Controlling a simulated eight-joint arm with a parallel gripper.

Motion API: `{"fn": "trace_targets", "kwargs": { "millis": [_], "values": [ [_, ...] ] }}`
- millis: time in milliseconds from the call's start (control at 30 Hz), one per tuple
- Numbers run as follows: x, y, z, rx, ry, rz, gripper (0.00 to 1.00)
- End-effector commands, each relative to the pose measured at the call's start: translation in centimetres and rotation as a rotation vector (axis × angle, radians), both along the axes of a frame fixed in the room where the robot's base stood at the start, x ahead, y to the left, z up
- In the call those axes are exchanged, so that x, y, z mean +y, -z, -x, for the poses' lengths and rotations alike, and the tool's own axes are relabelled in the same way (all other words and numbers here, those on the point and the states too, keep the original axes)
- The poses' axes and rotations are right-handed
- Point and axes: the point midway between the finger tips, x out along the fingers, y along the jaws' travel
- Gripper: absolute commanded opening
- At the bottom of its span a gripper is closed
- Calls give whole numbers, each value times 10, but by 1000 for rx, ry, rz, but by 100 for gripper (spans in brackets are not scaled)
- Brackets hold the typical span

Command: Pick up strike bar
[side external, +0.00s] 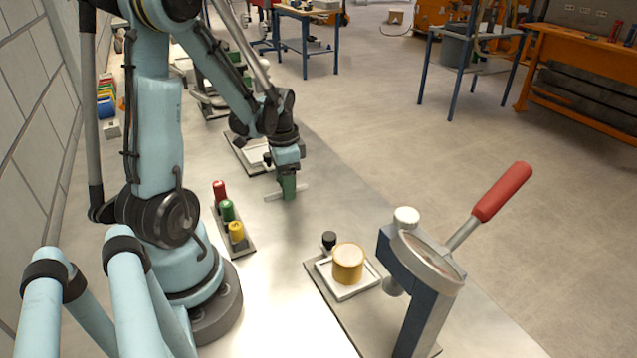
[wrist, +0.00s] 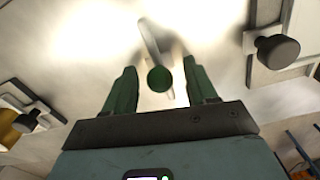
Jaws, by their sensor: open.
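The strike bar (side external: 273,196) is a thin, pale bar lying on the pale table top below my gripper (side external: 289,190). In the wrist view the strike bar (wrist: 148,38) runs lengthwise between the green fingers, with a round dark green knob (wrist: 159,79) on it. My gripper (wrist: 158,74) is open, with one finger on each side of the knob. Gaps show between the knob and both fingers in the wrist view. In the side view the fingers hide the bar's middle.
A rack of red, green and yellow cylinders (side external: 236,232) stands left of the bar. In front are a white tray with a yellow cylinder (side external: 348,264) and a press with a red handle (side external: 502,191). Another white tray (side external: 257,153) lies behind. Table right of the bar is clear.

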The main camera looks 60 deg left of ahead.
Motion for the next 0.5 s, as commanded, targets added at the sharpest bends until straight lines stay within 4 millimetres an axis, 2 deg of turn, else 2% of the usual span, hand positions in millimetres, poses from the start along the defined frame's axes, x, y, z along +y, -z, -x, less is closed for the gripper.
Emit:
{"fn": "trace_targets", "kwargs": {
  "millis": [300,500],
  "values": [
    [0,3,0,0,0,0,55],
    [0,3,0,0,0,0,25]
  ]
}}
